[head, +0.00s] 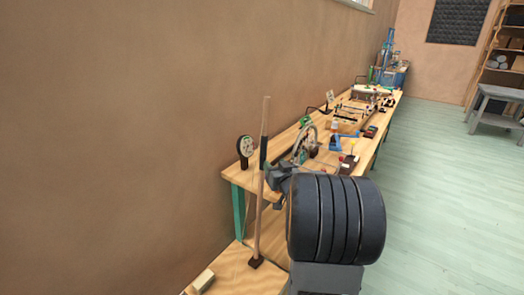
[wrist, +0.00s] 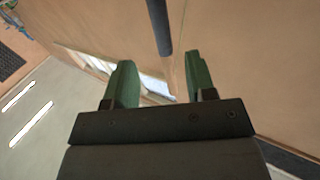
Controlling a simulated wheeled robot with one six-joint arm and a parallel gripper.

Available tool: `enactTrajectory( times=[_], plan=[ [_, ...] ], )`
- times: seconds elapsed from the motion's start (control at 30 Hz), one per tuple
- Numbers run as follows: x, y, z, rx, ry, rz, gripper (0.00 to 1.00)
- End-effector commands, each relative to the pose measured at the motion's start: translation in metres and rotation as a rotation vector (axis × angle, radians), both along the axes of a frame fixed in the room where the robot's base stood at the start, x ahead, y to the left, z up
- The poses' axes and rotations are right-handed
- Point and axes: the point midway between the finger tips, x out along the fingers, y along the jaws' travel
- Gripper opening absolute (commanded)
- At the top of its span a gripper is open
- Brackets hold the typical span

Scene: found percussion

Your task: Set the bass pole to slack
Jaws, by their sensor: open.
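The bass pole (head: 260,215) is a thin wooden pole with a dark grip part way up. It stands nearly upright from a dark foot on a low wooden surface, in the left middle of the head view. In the wrist view, a dark rod (wrist: 160,28), apparently the pole's grip, shows at the top centre, ahead of the gap between my fingers. My gripper (wrist: 160,82) has two green fingers spread apart with nothing between them. In the head view my arm hides part of the area right of the pole, and my gripper is close beside it.
A long wooden workbench (head: 233,176) with many small devices runs along the wall behind the pole. A round dial (head: 245,146) stands at its near end. A small wooden block (head: 203,279) lies at lower left.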

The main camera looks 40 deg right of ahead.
Motion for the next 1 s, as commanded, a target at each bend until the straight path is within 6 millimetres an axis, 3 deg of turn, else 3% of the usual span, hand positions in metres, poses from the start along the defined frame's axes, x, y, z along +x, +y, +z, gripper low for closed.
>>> enactTrajectory(
  times=[0.6, 1.0],
  plan=[
    [0.101, -0.027, 0.001, -0.001, -0.007, 0.003, 0.51],
    [0.128, -0.035, 0.001, -0.001, -0.008, 0.002, 0.51]
  ],
)
